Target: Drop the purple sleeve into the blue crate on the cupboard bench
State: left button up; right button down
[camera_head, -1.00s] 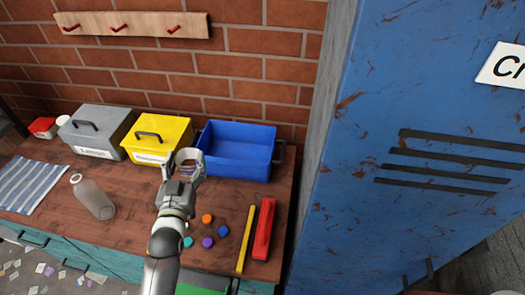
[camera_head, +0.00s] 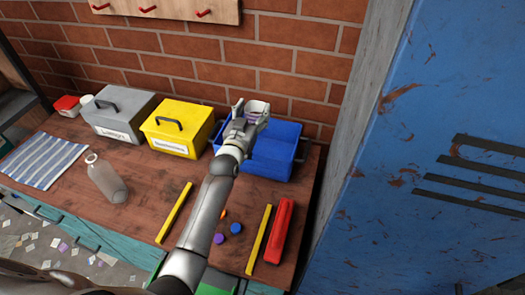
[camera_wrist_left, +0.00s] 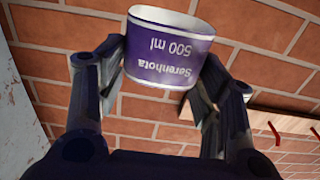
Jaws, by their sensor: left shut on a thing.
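The purple sleeve (camera_wrist_left: 165,60) is a short ring with a white inside and white print reading "500 ml". In the left wrist view it sits between the fingers of my left gripper (camera_wrist_left: 160,85), which is shut on it. In the head view the left gripper (camera_head: 250,108) is above the back left part of the blue crate (camera_head: 272,168), and the sleeve (camera_head: 257,107) shows small between its fingertips. The open-topped crate stands on the wooden bench (camera_head: 130,165) by the brick wall. My arm hides the crate's left side. My right gripper is not in view.
A yellow box (camera_head: 178,130) stands just left of the crate, with a grey box (camera_head: 118,115) beyond it. A blue locker (camera_head: 430,150) rises on the right.

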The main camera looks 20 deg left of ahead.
pick_arm(q)
jog(key=shift+f+b, duration=1.75)
jog(key=shift+f, duration=0.4)
jog(key=o, duration=0.9)
jog(key=shift+s, duration=0.15)
send_near(253, 123)
jog(key=shift+s+a+f, duration=0.2)
jog(key=shift+s+f, duration=0.2)
jog(key=shift+s, duration=0.05)
